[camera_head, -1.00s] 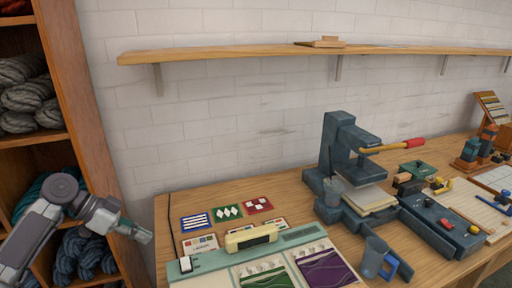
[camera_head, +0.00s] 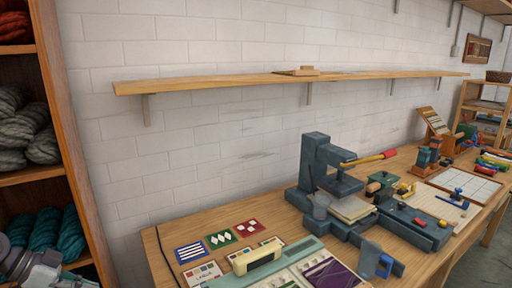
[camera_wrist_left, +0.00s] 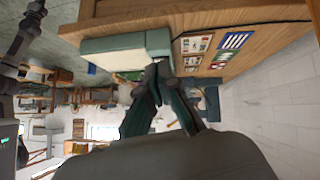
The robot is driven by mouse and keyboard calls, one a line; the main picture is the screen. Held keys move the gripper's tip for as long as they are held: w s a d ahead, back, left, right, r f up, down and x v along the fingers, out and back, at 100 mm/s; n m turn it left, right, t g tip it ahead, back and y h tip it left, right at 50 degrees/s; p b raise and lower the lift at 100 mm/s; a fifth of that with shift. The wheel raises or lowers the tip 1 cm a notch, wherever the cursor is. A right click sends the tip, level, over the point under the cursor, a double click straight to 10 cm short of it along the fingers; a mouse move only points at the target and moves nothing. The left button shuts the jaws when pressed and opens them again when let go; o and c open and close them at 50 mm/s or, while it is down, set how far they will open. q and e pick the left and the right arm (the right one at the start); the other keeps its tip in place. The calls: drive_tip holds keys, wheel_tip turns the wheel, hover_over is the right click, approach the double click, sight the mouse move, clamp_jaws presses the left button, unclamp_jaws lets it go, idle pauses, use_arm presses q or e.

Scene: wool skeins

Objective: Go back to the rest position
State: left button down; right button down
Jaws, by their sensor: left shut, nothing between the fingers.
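My left gripper (camera_wrist_left: 160,72) is shut and empty in the left wrist view, its dark fingertips together. Behind the fingertips in that view are the workbench edge and a pale green and white device (camera_wrist_left: 110,52). In the head view only part of my left arm shows, at the bottom left corner, in front of the shelf unit with wool. Its fingers are not clear there. My right gripper is in neither view.
A wooden shelf unit (camera_head: 75,150) at the left holds grey skeins (camera_head: 40,145) and teal skeins (camera_head: 45,235). The workbench (camera_head: 190,222) carries a dark press (camera_head: 318,165), cards, a grey jug (camera_head: 369,259) and tools. A wall shelf (camera_head: 225,82) runs above.

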use_arm(q)
wheel_tip(320, 180, down, 22)
drive_tip(key=a+n+y, duration=0.2)
drive_tip(key=n+y, duration=0.1)
drive_tip(key=n, duration=0.3)
drive_tip(key=s+f+n+y, duration=0.2)
drive_tip(key=s+f, duration=0.2)
drive_tip(key=f, duration=0.4)
drive_tip(key=s+f+n+y, duration=0.1)
drive_tip(key=s+f, duration=0.3)
drive_tip(key=f, duration=0.5)
drive_tip(key=s+d+f+g+y, duration=0.1)
drive_tip(key=s+d+f, duration=0.2)
drive_tip(key=s+f, duration=0.6)
drive_tip(key=s+d+f+g+y, duration=0.15)
drive_tip(key=s+d+f, duration=0.25)
drive_tip(key=s+f, duration=0.45)
drive_tip(key=s+d+f, duration=0.1)
drive_tip(key=s+d, duration=0.4)
drive_tip(key=s, duration=0.3)
drive_tip(key=s+d+f+m, duration=0.1)
drive_tip(key=s+d+f, duration=0.1)
drive_tip(key=s+d, duration=0.3)
drive_tip(key=s, duration=0.4)
drive_tip(key=shift+s+d+f, duration=0.15)
drive_tip(key=shift+d+f, duration=0.05)
drive_tip(key=shift+d, duration=0.05)
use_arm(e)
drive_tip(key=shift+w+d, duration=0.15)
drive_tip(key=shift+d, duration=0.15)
